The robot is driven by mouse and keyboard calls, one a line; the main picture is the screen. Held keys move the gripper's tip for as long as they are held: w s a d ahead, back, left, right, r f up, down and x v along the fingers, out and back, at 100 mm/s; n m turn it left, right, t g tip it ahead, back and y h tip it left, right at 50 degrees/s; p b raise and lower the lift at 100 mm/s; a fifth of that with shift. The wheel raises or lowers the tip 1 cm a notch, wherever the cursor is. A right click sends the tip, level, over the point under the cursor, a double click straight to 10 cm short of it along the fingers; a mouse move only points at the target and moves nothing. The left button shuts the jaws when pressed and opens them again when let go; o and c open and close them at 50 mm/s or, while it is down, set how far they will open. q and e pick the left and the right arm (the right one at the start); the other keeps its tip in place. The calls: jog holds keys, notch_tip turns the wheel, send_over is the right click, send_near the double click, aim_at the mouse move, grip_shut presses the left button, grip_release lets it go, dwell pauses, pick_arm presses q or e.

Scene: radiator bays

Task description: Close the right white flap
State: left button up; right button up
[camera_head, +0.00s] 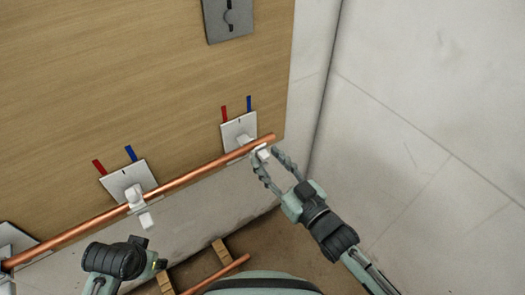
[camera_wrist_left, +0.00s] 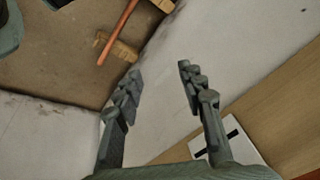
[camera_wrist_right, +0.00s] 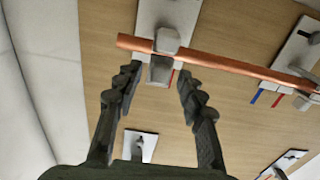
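The right white flap (camera_head: 263,155) is a small block hanging below the copper pipe (camera_head: 190,176), at the lower right of its white plate (camera_head: 236,131). My right gripper (camera_head: 269,158) is open at the flap, with one finger on each side. The right wrist view shows the flap (camera_wrist_right: 160,69) in line with the gap between the fingertips (camera_wrist_right: 158,75); whether they touch it cannot be told. My left gripper (camera_wrist_left: 160,73) is open and empty in the left wrist view, facing bare wall and floor.
The pipe runs along the front of the wooden panel (camera_head: 110,70). A grey plate (camera_head: 229,18) is higher up. A pale wall (camera_head: 410,110) bounds the right side.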

jog(key=shift+w+a, duration=0.1)
jog(key=shift+w, duration=0.1)
jog(key=shift+a, duration=0.1)
pick_arm(q)
jog(key=shift+s+a+r, duration=0.1)
jog(key=shift+a+r, duration=0.1)
jog(key=shift+a, duration=0.15)
pick_arm(e)
jog(key=shift+c, duration=0.2)
jog(key=c, duration=0.7)
grip_shut()
pick_arm(q)
jog(key=shift+d, duration=0.2)
pick_arm(e)
jog(key=shift+r, duration=0.1)
